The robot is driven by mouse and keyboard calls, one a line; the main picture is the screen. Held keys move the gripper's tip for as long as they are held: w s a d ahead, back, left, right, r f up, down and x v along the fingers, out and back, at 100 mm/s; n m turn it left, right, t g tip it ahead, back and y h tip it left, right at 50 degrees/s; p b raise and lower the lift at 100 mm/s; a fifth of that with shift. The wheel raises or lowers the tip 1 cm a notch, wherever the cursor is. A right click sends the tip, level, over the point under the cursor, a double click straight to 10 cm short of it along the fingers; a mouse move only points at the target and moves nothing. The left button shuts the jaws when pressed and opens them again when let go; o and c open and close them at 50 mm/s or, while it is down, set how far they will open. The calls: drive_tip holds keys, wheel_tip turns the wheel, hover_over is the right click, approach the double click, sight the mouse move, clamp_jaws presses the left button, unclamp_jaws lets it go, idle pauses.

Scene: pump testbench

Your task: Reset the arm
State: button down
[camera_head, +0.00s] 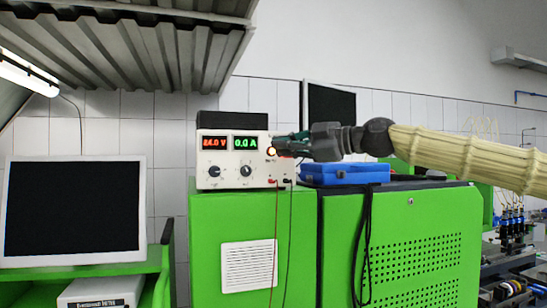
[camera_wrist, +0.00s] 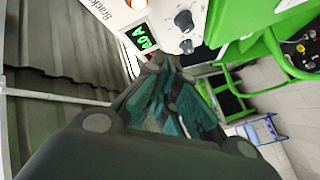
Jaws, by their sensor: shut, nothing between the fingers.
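My arm reaches in from the right in the head view. My gripper (camera_head: 278,146) is at the right side of the front of a white power supply (camera_head: 213,172), close to a lit orange-red spot there. I cannot tell whether the fingertips touch it. The displays are lit, red at left and green at right. In the wrist view my gripper (camera_wrist: 155,65) has its dark and teal fingers together, with nothing seen between them. Their tips overlap the edge of the power supply (camera_wrist: 165,18), which is seen turned on its side.
The power supply stands on a green cabinet (camera_head: 203,240). A blue case (camera_head: 345,173) lies to its right, below my arm. Red and black cables (camera_head: 276,235) hang down the front. A monitor (camera_head: 72,210) stands at left. A corrugated canopy (camera_head: 130,45) hangs above.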

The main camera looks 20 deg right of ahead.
drive_tip(key=shift+s, duration=0.3)
